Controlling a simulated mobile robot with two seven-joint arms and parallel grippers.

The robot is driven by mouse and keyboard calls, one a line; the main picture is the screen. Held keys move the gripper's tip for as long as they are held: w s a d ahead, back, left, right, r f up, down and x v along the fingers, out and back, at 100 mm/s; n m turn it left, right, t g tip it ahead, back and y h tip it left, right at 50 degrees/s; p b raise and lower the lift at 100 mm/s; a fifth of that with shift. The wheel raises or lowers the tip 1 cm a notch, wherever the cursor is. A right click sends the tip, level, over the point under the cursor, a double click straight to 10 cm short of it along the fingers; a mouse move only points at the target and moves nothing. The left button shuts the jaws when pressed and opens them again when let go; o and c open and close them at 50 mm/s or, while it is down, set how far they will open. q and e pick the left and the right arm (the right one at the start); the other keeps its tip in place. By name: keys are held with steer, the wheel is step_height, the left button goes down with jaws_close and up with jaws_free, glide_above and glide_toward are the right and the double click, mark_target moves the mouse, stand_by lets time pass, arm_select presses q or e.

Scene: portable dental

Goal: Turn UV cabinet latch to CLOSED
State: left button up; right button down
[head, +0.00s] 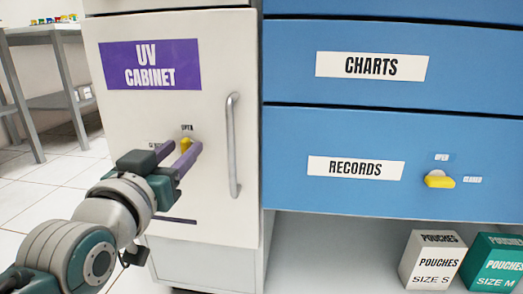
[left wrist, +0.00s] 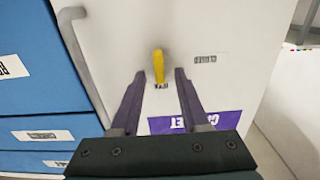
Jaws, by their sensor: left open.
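The UV cabinet (head: 220,60) is white with a purple label (head: 152,64), and its door looks shut. Its yellow latch (head: 186,145) stands upright, pointing at the OPEN label (head: 187,127). A second label to its left is mostly hidden by my gripper in the head view; it shows beside the latch in the left wrist view (left wrist: 205,59). My left gripper (head: 180,149) is open in front of the door. In the left wrist view its purple fingers (left wrist: 160,74) lie on either side of the yellow latch (left wrist: 158,66); contact cannot be told. My right gripper is not in view.
A vertical metal handle (head: 234,145) stands right of the latch. Blue drawers, CHARTS (head: 460,66) and RECORDS (head: 300,135), are at right; the RECORDS one has its own yellow latch (head: 439,180). Pouch boxes (head: 431,262) sit below. A grey table (head: 50,100) stands at back left.

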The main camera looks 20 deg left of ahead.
arm_select(q)
jaws_close()
stand_by(0.7)
steer(key=n+p, duration=0.2)
steer(key=n, duration=0.1)
steer(key=shift+a+r+p, duration=0.1)
steer(key=shift+r+p, duration=0.05)
steer(key=shift+p, duration=0.25)
steer(key=n, duration=0.2)
steer(key=n+p, duration=0.1)
steer(key=n, duration=0.1)
steer(key=n+p, duration=0.1)
steer(key=n, duration=0.1)
steer(key=shift+s+a+f, duration=0.1)
steer(key=shift+a+f, duration=0.15)
steer(key=n, duration=0.3)
steer(key=shift+f, duration=0.15)
steer(key=n, duration=0.5)
steer(key=shift+a+f+n, duration=0.15)
steer(key=shift+f+n, duration=0.15)
steer(key=shift+n, duration=0.1)
